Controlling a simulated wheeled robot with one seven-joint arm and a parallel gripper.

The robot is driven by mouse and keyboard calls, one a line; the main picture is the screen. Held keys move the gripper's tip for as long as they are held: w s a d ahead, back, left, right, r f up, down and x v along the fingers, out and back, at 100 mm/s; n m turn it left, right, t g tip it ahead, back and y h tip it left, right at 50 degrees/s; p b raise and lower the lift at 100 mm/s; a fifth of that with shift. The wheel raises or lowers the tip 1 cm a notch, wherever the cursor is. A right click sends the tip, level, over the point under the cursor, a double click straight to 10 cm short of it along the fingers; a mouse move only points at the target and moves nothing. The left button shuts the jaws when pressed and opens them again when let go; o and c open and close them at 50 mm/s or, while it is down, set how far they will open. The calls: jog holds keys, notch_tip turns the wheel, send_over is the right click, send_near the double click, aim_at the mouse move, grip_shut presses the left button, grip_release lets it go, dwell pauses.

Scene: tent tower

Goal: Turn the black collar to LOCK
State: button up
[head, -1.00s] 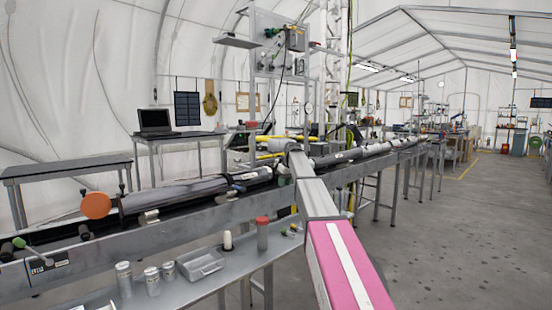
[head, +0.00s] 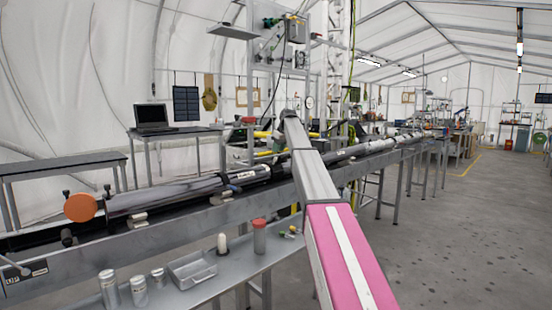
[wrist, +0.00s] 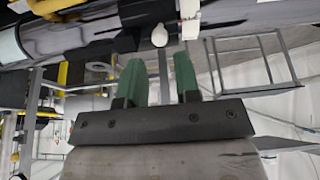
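My gripper (wrist: 159,65) shows in the wrist view with two green fingers standing apart and nothing between them. Beyond the fingertips a dark tube (wrist: 255,14) crosses the top of the picture. A small white knob (wrist: 159,36) hangs below the tube, in line with the gap between the fingers, and seems apart from them. A white bracket (wrist: 189,20) sits right of the knob. I cannot tell which dark part is the black collar, and no LOCK mark is readable. In the head view my gripper (head: 277,148) is small and partly hidden by my arm, beside the long tube line.
An orange disc (head: 80,207) caps the tube's near end. The steel rail (head: 130,240) runs under the tube. The lower shelf (head: 190,295) holds metal cans, a tray (head: 192,269) and a red-capped jar (head: 260,237). Open floor (head: 440,240) lies at right.

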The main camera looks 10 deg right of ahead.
aim_at(276, 158)
jog(key=x, duration=0.5)
jog(key=shift+f, duration=0.2)
grip_shut()
